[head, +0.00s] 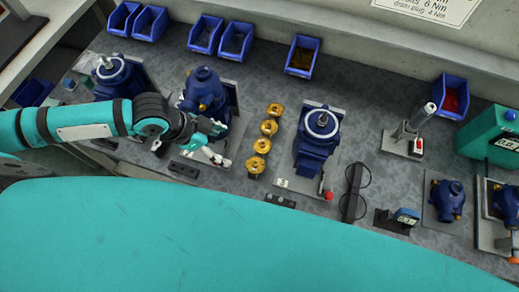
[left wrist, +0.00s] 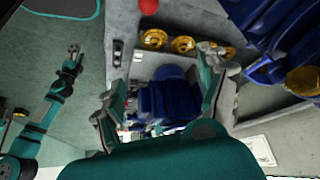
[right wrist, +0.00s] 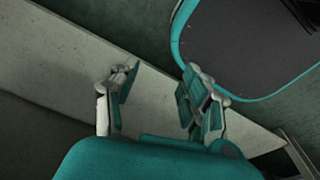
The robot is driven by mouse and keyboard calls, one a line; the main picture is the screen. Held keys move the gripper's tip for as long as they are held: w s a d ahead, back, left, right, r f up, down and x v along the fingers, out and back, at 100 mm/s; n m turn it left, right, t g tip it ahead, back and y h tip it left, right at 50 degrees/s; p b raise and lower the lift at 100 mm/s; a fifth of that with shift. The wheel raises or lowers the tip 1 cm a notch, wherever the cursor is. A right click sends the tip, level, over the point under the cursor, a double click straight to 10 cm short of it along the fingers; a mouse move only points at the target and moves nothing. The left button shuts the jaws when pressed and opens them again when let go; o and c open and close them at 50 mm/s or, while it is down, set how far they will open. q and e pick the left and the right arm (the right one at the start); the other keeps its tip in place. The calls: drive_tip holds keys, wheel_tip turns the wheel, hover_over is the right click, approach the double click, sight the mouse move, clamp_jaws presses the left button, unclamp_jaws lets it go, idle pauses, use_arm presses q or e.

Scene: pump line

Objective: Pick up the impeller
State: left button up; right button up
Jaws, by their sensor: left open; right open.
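Several brass impellers stand in a row on the bench in the head view, the nearest impeller (head: 255,164) at the front end and the farthest (head: 275,110) at the back. My left gripper (head: 221,147) is open and empty, a little left of the row. In the left wrist view its fingers (left wrist: 165,95) are spread, with a blue pump (left wrist: 165,100) seen between them. Impellers (left wrist: 183,45) show above the fingers there. My right gripper (right wrist: 158,98) is open and empty in the right wrist view, with a pale surface behind it. It is not visible in the head view.
A blue pump housing (head: 205,90) stands behind the left gripper. Another pump (head: 316,138) stands right of the impellers on a plate with a red knob (head: 328,195). Blue bins (head: 302,57) line the back. A dark block (head: 184,169) lies near the front edge.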

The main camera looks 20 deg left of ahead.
use_arm(q)
drive_tip(key=p, duration=0.1)
approach(255, 164)
drive_tip(key=p+x, duration=0.1)
drive_tip(key=x, duration=0.3)
drive_tip(key=shift+w+d+f, duration=0.1)
drive_tip(key=shift+w+f, duration=0.05)
drive_tip(key=p+x, duration=0.1)
drive_tip(key=x, duration=0.2)
drive_tip(key=shift+d+f, duration=0.15)
drive_tip(key=shift+f, duration=0.15)
drive_tip(key=shift+w+d+f, duration=0.1)
drive_tip(key=shift+w+f, duration=0.05)
drive_tip(key=shift+f, duration=0.15)
use_arm(e)
drive_tip(key=s+r, duration=0.3)
drive_tip(key=s, duration=0.2)
drive_tip(key=shift+s+a+g, duration=0.15)
drive_tip(key=shift+s+g, duration=0.1)
drive_tip(key=shift+g, duration=0.15)
drive_tip(key=shift+w, duration=0.1)
